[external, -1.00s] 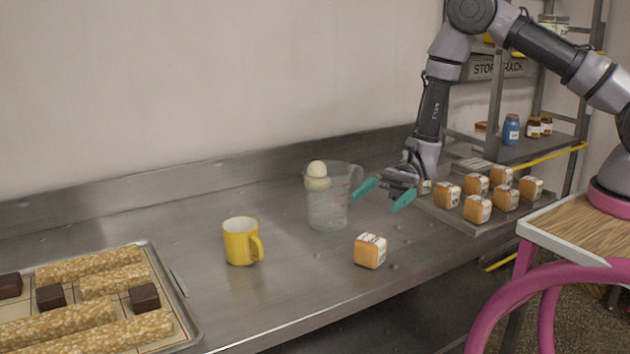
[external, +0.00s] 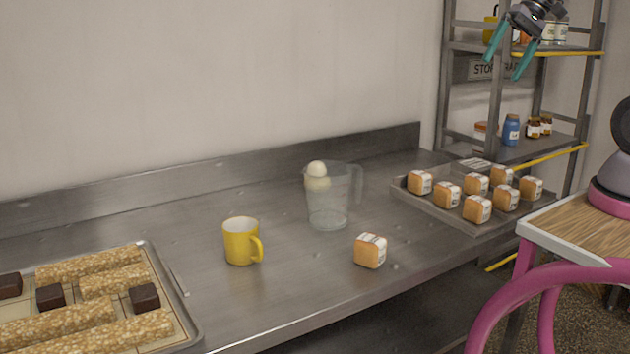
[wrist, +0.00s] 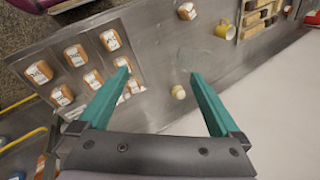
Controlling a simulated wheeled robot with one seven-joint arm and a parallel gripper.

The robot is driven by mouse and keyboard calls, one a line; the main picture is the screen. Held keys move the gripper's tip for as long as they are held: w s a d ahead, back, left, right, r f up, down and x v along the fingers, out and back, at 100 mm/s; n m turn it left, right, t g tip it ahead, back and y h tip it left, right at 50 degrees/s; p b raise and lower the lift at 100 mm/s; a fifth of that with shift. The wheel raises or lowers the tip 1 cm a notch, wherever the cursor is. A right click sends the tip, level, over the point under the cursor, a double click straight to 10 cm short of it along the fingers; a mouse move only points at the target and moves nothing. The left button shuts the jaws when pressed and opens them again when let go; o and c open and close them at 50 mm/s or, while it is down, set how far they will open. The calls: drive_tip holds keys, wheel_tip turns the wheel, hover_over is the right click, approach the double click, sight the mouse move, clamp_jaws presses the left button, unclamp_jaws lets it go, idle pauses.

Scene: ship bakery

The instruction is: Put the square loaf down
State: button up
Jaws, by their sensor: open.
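A small square loaf (external: 370,251) with a white label rests on the steel counter (external: 300,285), apart from the other things. It also shows at the top of the wrist view (wrist: 187,11). My gripper (external: 506,62) is open and empty, high up in front of the storage rack, well above the counter. Its two teal fingers frame the wrist view (wrist: 160,82) with nothing between them in their grasp. Several similar loaves sit on a metal tray (external: 430,209) at the right end of the counter.
A clear measuring jug (external: 328,212) with pale round pieces in it and a yellow mug (external: 240,242) stand mid-counter. A tray (external: 186,325) of bars and dark blocks is at the left. A storage rack (external: 493,110) with jars stands at the right.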

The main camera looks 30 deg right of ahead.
drive_tip(key=s+d+r+t+h, duration=0.3)
drive_tip(key=d+r+t, duration=0.2)
drive_tip(key=d, duration=0.4)
drive_tip(key=shift+s, duration=0.4)
drive_tip(key=shift+d, duration=0.1)
idle(0.5)
